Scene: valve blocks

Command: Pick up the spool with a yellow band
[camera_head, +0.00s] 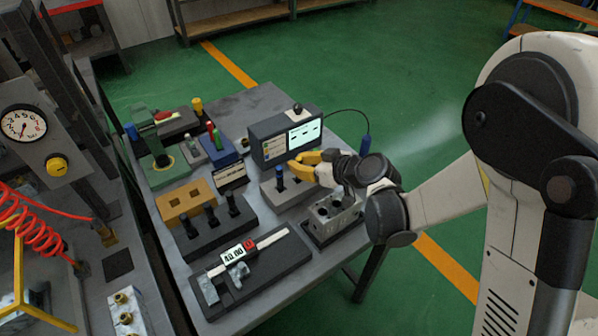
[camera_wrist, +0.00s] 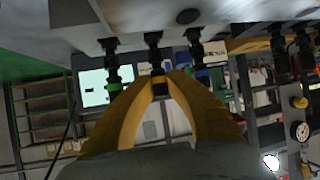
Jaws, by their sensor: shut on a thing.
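My gripper (camera_wrist: 160,84) has yellow fingers, shut on the spool with a yellow band (camera_wrist: 158,79), the middle one of three dark spools in the wrist view, which looks inverted. The left spool (camera_wrist: 113,66) has a green band at its end, and the right spool (camera_wrist: 198,66) also has a coloured band. The held spool is in line with its neighbours and seems to be still at the grey block. In the head view my gripper (camera_head: 297,167) reaches left over the grey spool block (camera_head: 284,193). There one spool (camera_head: 279,177) shows; the held one is hidden by the fingers.
A metal valve block (camera_head: 332,217) stands close below my wrist. A display box (camera_head: 286,138) stands behind the spool block, with a cable to a blue-handled tool (camera_head: 365,143). A dark rack with several pins (camera_head: 213,224) and a caliper fixture (camera_head: 250,262) lie to the left and front.

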